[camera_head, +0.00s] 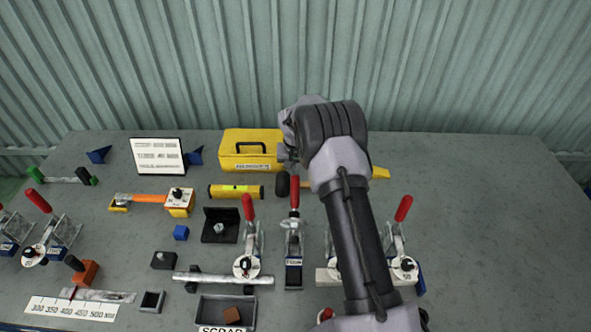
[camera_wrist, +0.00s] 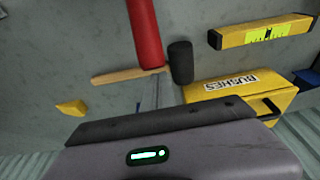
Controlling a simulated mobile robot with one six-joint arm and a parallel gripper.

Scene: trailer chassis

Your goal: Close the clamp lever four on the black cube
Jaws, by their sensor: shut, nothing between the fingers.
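A toggle clamp with an upright red lever (camera_head: 294,195) stands at the middle of the bench. Its small label looks like "FOUR", and a dark block (camera_head: 294,278) shows at its front; I cannot confirm this is the black cube. A red handle (camera_wrist: 145,35) is close in the wrist view, at upper centre, probably this lever. My gripper (camera_head: 288,152) is above and behind the clamp in the head view, with its fingers mostly hidden. In the wrist view, my gripper (camera_wrist: 160,122) shows as a dark edge, shut and empty, apart from the red handle.
Neighbouring clamps have red levers at left (camera_head: 247,207) and right (camera_head: 403,208). A yellow box (camera_head: 252,143), spirit level (camera_head: 236,191) and dark-headed mallet (camera_head: 282,184) lie behind. My arm hides part of the bench right of centre. The far right bench (camera_head: 500,220) is clear.

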